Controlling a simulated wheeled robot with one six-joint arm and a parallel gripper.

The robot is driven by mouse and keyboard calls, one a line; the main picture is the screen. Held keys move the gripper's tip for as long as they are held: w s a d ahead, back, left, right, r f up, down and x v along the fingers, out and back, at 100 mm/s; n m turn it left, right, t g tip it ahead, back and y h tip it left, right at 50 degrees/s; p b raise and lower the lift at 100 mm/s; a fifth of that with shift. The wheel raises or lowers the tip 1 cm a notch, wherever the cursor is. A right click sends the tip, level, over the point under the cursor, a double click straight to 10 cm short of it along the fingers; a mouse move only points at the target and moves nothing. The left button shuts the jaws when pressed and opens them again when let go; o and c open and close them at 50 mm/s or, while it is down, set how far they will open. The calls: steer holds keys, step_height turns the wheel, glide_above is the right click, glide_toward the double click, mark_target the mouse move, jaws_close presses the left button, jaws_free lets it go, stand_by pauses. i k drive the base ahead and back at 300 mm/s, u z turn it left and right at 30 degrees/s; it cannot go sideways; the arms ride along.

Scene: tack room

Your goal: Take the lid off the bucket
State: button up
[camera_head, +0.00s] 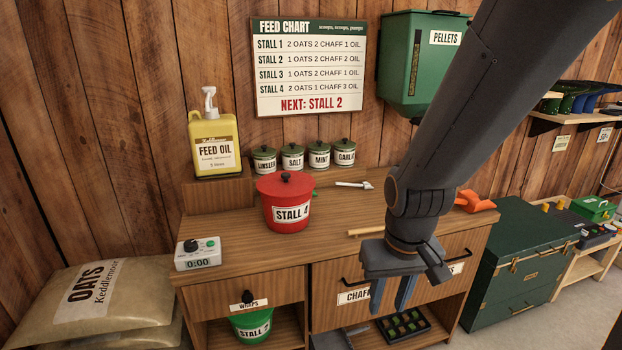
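A red bucket (287,222) labelled "STALL 4" stands upright on the wooden counter, left of the middle. A red lid (285,188) with a black knob sits on its top. A green bucket (251,324), with a "STALL" label whose number is hard to read, is in the open shelf below the counter; its top is partly hidden. My gripper (390,298) points down in front of the counter's front, right of and lower than the red bucket. Its two blue fingers look apart, with nothing visible between them.
A timer (198,253) sits at the counter's left end. Small canisters (292,157) and a yellow oil jug (214,143) stand behind the red bucket. A metal scoop (353,185) lies to its right. A green pellet bin (422,65) hangs on the wall. Oat sacks (95,300) lie left.

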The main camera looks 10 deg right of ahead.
mark_target(282, 184)
steer(key=i, duration=0.45)
steer(key=u, duration=0.75)
steer(key=i, duration=0.75)
steer(key=u, duration=0.1)
